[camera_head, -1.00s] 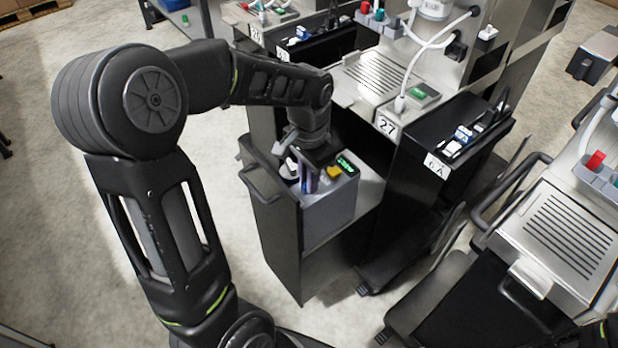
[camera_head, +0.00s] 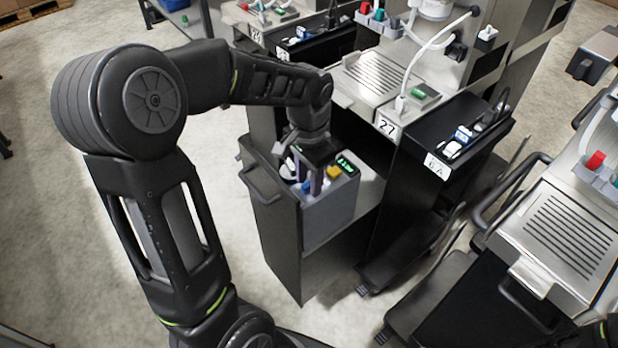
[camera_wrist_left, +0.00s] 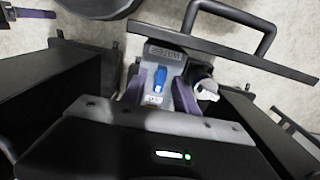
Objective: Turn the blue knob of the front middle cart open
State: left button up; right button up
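The front middle cart (camera_head: 282,240) is a tall dark cart with a grey box (camera_head: 332,212) on top. The blue knob (camera_head: 305,187) is small and partly hidden by my gripper. In the left wrist view, the blue knob (camera_wrist_left: 160,78) stands on a grey panel with a printed label. My left gripper (camera_head: 309,182) points down over the box, and its fingers (camera_wrist_left: 158,92) are apart on either side of the knob. A gap shows beside the knob, so it does not look clamped. My right gripper is out of view.
A yellow part (camera_head: 333,172) and a green display (camera_head: 346,162) sit beside the knob on the box. A white piece (camera_wrist_left: 207,89) is right of the knob.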

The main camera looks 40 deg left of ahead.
aim_at(309, 183)
pick_arm(q)
notch_tip(309, 183, up, 8)
jog(key=shift+f, duration=0.15)
dwell(0.3)
dwell(0.4)
